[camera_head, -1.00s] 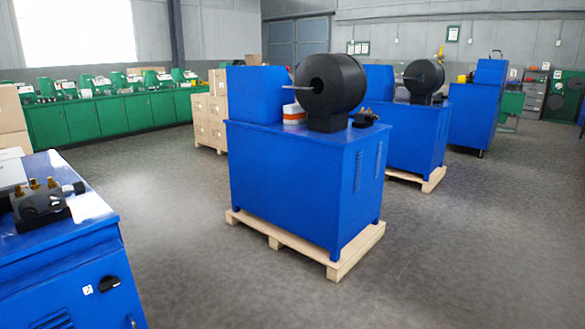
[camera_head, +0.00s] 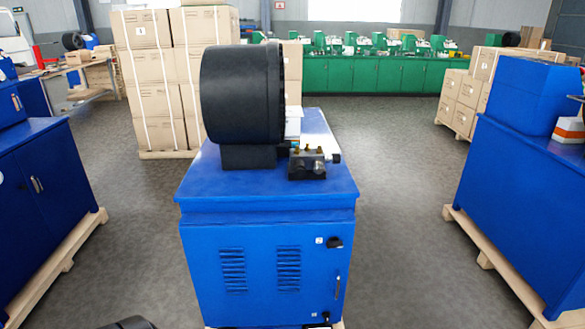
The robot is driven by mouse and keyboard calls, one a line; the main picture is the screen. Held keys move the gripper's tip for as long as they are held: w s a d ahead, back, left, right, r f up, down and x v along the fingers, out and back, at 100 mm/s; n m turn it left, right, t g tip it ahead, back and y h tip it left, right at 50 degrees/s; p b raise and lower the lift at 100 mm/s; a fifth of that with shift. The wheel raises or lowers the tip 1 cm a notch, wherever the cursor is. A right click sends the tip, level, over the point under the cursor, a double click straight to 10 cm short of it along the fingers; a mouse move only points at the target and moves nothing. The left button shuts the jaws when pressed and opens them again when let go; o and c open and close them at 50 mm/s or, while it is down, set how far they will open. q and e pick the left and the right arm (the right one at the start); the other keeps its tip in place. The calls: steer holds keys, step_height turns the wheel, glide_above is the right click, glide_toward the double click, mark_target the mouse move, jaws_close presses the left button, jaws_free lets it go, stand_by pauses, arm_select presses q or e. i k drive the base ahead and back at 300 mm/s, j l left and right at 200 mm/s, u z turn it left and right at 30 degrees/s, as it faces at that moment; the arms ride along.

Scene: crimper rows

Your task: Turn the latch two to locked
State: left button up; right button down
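The blue crimper cabinet (camera_head: 205,262) stands straight ahead. A small black latch (camera_head: 334,242) sits at the upper right of its front panel, beside a small white label (camera_head: 319,241) that seems to carry a 2. A second black latch (camera_head: 325,316) with its own label sits low on the same panel, near the picture's bottom edge. Both are too small to tell how they are turned.
A black drum (camera_head: 240,95) and a valve block (camera_head: 307,163) sit on the cabinet top. Blue machines on wooden pallets (camera_head: 490,262) stand left and right, with grey floor (camera_head: 400,230) free between. Stacked cartons (camera_head: 155,80) and green cabinets (camera_head: 370,75) stand behind.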

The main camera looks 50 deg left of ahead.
mark_target(334, 243)
steer(key=j+u, duration=0.1)
steer(key=u, duration=0.7)
steer(key=i+j+u, duration=0.1)
steer(key=u, duration=0.35)
steer(key=j+u, duration=0.1)
steer(key=u, duration=0.3)
steer(key=i+l, duration=0.05)
